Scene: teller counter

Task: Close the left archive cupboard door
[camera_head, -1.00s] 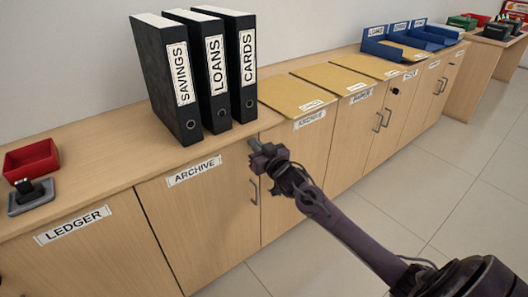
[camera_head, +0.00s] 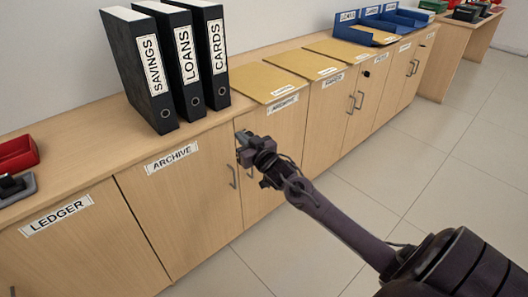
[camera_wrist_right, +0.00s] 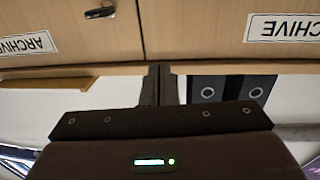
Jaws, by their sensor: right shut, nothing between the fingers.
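The left archive cupboard door (camera_head: 185,205) is pale wood with an ARCHIVE label (camera_head: 172,157) and a grey bar handle (camera_head: 233,177) near its right edge. It looks flush with the front, or nearly so. The right archive door (camera_head: 283,130) beside it looks shut. My right gripper (camera_head: 241,138) is shut and empty, at the upper seam between these doors, just under the counter edge; I cannot tell whether it touches. In the wrist view, which is upside down, the shut fingers (camera_wrist_right: 160,85) show near the counter edge, with the left door (camera_wrist_right: 210,25) at right. My left gripper is out of view.
Black binders (camera_head: 188,65) stand on the counter (camera_head: 75,147) above the left door. Tan folders (camera_head: 270,83) lie to their right. A ledger cupboard (camera_head: 75,250) adjoins at left. The tiled floor (camera_head: 340,225) in front is clear apart from my arm.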

